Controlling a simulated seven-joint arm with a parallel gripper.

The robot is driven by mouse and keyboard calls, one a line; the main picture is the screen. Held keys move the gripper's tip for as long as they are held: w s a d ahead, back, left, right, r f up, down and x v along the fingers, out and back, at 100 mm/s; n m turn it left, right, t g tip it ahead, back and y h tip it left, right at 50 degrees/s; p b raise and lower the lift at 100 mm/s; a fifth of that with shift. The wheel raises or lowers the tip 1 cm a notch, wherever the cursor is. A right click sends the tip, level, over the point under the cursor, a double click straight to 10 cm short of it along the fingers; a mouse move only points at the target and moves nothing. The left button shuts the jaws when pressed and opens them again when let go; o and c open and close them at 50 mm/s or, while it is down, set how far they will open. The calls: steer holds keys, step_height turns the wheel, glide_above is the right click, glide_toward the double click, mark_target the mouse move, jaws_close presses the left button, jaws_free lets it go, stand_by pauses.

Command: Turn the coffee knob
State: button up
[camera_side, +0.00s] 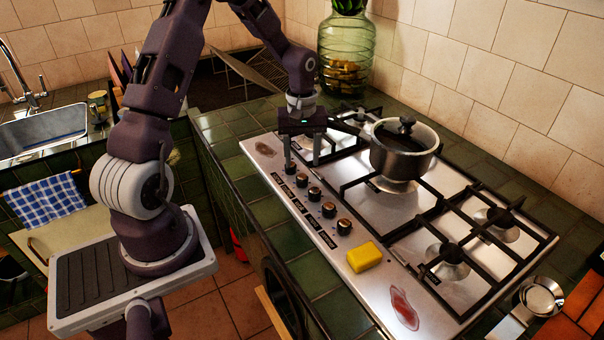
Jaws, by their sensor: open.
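A row of several black knobs runs along the front left part of the steel stove top (376,292), with dark label strips beside them. The labels are too small to read, so I cannot tell which is the coffee knob. The far knob (290,168) is at the left end of the row, and the near knob (344,226) is at the right end. My gripper (302,160) points down over the far end of the row, open. Its left finger is at or just above the far knob; I cannot tell if they touch. No object shows between the fingers.
A lidded pot (402,160) stands on the back burner, its handle reaching toward my gripper. A yellow sponge (364,257) lies near the near knob. Black grates cover the right side of the stove. A green glass jar (346,50) stands behind.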

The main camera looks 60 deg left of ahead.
mark_target(302, 176)
step_height(302, 176, down, 6)
steer(key=shift+r, duration=0.15)
jaws_close()
